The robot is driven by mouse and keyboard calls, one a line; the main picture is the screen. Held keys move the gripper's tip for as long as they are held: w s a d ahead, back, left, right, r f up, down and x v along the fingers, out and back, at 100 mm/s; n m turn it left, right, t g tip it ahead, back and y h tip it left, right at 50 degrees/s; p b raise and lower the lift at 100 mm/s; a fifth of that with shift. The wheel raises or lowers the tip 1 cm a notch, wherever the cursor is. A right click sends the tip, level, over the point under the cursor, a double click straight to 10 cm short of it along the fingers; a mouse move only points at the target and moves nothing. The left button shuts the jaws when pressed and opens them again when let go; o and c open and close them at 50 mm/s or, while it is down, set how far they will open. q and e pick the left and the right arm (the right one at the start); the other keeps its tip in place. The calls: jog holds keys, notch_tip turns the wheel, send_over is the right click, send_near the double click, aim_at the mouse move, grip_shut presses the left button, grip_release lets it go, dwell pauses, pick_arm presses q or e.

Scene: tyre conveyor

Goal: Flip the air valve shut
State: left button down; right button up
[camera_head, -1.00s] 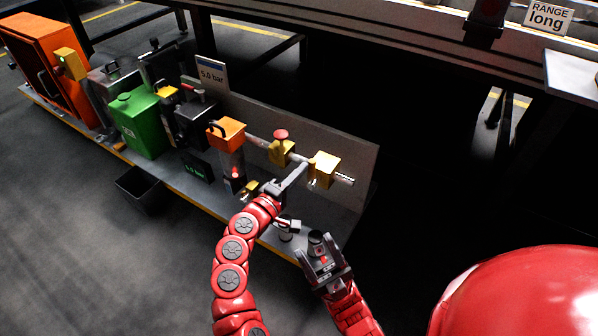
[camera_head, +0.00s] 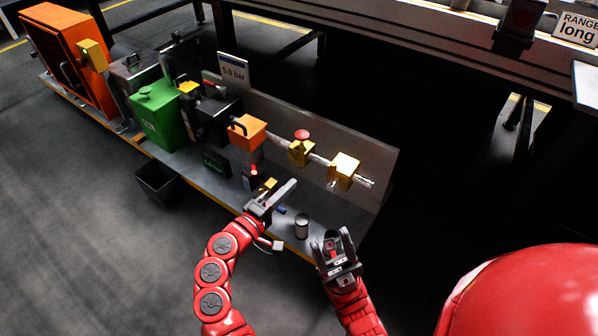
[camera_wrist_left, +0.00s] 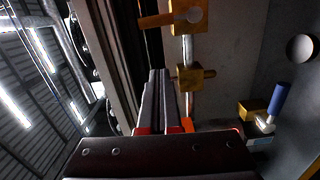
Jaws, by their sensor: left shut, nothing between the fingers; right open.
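A pipe carries two yellow blocks in the head view. The right yellow block (camera_head: 344,171) has a short handle hanging down its left side. The left yellow block (camera_head: 301,152) has a red knob (camera_head: 302,134) on top. I cannot tell for sure which is the air valve. In the left wrist view, one block (camera_wrist_left: 187,14) has an orange-brown lever sticking out to the left. My left gripper (camera_head: 291,184) is shut and empty, apart from the pipe, below and left of the right block. Its fingers (camera_wrist_left: 155,75) show shut. My right gripper (camera_head: 331,240) is open and empty, lower down.
Orange (camera_head: 248,132) and green (camera_head: 160,115) units stand along the bench left of the pipe. A small grey cylinder (camera_head: 302,226) stands near the bench front. A blue handle (camera_wrist_left: 280,97) with a yellow block shows at the right of the wrist view. A black bin (camera_head: 157,180) is on the floor.

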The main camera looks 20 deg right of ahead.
pick_arm(q)
jog(key=shift+v, duration=1.05)
